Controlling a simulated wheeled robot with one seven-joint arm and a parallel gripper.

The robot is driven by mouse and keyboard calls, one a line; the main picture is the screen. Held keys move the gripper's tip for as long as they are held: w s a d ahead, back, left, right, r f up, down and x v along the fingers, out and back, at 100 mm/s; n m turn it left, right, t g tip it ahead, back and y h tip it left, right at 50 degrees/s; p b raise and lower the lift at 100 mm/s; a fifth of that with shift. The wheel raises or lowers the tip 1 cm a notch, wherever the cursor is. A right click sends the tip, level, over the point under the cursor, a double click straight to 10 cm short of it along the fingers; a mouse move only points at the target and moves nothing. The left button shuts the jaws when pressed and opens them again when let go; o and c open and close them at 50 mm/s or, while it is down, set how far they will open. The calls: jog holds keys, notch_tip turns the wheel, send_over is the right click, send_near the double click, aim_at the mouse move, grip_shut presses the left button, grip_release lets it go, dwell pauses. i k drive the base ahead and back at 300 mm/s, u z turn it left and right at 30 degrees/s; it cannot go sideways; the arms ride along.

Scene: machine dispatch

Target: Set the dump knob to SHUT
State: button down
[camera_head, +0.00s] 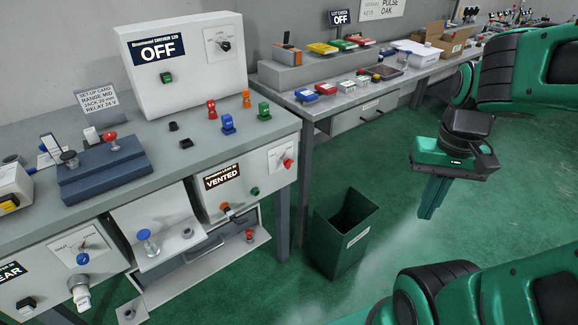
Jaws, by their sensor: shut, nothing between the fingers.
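A white front panel (258,193) under the bench carries a dark display reading VENTED (222,177). A red knob (288,163) sits on a small dial plate at its right, a green button (255,191) lies below, and an orange-tipped fitting (226,208) is at its lower edge. The small lettering is unreadable, so I cannot tell which control is the dump knob or its setting. My gripper (428,215) is shut and empty, fingers down, well to the right of the panel and apart from everything.
A green bin (340,240) stands on the floor between the panel and my gripper. A white box reading OFF (190,85) and several coloured connectors stand on the bench (200,155). An open drawer or shelf (215,248) juts out below.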

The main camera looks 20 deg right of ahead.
aim_at(288, 163)
jog(key=z, duration=0.5)
jog(key=k, duration=1.2)
jog(key=z, duration=0.95)
jog(key=i, duration=1.85)
jog(key=u, duration=0.6)
